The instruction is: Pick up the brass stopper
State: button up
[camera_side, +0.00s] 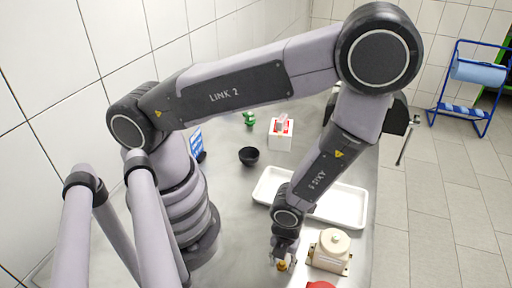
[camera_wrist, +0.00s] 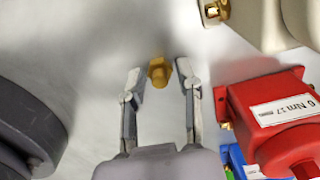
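The brass stopper (camera_wrist: 159,72) stands on the grey metal table just ahead of my fingertips in the wrist view. My gripper (camera_wrist: 161,78) is open, with one finger on each side of the stopper's line and a visible gap to each. In the side view my gripper (camera_side: 283,258) points down at the table, and the brass stopper (camera_side: 282,266) shows at its fingertips. I cannot tell the exact height of the fingers over the table.
A beige pump (camera_side: 330,251) stands right of the gripper, with a brass fitting (camera_wrist: 214,10). A red pump (camera_wrist: 274,110) and a blue part (camera_wrist: 240,160) sit close on the right. A white tray (camera_side: 343,207), black bowl (camera_side: 249,156) and white box (camera_side: 281,139) lie farther back.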

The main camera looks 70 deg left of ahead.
grip_shut()
